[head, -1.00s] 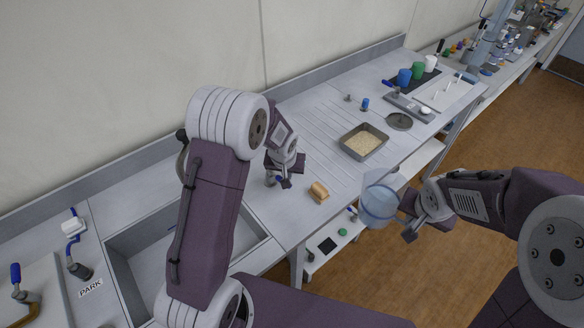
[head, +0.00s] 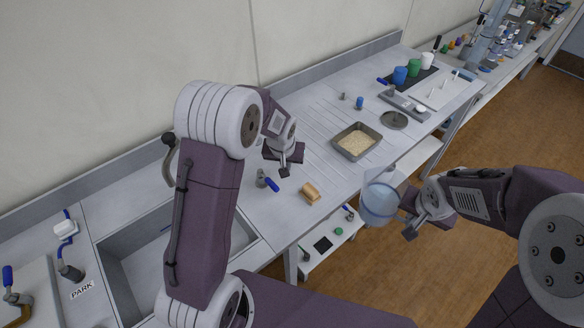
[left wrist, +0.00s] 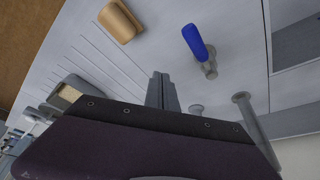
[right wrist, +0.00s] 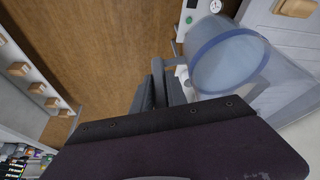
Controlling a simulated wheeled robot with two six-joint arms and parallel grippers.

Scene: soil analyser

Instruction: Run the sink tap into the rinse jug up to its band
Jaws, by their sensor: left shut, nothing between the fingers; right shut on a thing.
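The rinse jug (head: 380,200) is clear, with a blue band, and is out over the floor beyond the bench's front edge. My right gripper (head: 412,226) is shut on it. It fills the upper right of the right wrist view (right wrist: 232,62); I cannot tell its water level. The sink (head: 133,262) is partly hidden behind my left arm, as is a grey curved pipe, likely the tap spout (head: 168,165). A blue lever (head: 271,184) on a grey fitting stands right of the sink and also shows in the left wrist view (left wrist: 194,42).
A tan sponge-like block (head: 310,192) lies near the bench's front edge. A grey tray of grainy material (head: 356,141) stands further right. Another blue-handled fitting (head: 70,270) stands by the PARK label (head: 82,290). A lower shelf (head: 330,240) is below the bench.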

